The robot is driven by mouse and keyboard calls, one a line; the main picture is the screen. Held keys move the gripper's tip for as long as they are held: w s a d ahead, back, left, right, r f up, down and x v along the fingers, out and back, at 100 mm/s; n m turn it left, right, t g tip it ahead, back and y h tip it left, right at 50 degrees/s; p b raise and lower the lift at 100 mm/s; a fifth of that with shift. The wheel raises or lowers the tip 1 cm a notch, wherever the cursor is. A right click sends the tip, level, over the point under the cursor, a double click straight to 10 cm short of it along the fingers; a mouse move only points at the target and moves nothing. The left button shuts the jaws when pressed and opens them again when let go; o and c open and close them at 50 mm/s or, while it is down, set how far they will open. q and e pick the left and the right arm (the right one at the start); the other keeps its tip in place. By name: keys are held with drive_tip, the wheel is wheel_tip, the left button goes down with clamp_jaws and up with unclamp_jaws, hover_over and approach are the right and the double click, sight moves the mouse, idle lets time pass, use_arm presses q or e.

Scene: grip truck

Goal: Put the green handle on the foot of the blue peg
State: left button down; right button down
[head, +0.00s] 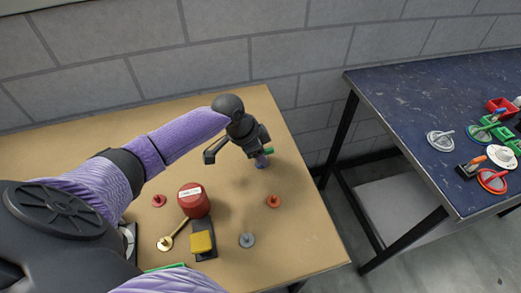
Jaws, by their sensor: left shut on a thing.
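My left gripper (261,148) is over the right part of the wooden table, shut on the green handle (270,151). Only a small green end of the handle shows at the right of the fingers. The blue peg (262,162), bluish-purple here, stands directly below the fingers. The gripper hides its upper part, and I cannot tell whether the handle touches it. My right gripper is out of view; only part of that purple arm shows at the bottom edge.
A blue table (415,100) at right holds several parts.

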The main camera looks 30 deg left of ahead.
sight(270, 149)
use_arm(q)
drive_tip(key=shift+f, duration=0.15)
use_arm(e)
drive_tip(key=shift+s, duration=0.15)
use_arm(q)
drive_tip(key=shift+f, duration=0.35)
idle(0.8)
unclamp_jaws()
idle(0.4)
drive_tip(key=shift+r+p, duration=0.35)
drive_tip(key=shift+p, duration=0.05)
wheel_tip(270, 149, up, 3)
drive_tip(key=p, duration=0.2)
drive_tip(key=shift+f+p, duration=0.1)
drive_tip(key=shift+p, duration=0.25)
wheel_tip(270, 149, up, 4)
drive_tip(key=p, duration=0.3)
drive_tip(key=shift+f+p, duration=0.15)
drive_tip(key=shift+p, duration=0.2)
drive_tip(key=shift+r+p, duration=0.3)
drive_tip(key=shift+f, duration=0.15)
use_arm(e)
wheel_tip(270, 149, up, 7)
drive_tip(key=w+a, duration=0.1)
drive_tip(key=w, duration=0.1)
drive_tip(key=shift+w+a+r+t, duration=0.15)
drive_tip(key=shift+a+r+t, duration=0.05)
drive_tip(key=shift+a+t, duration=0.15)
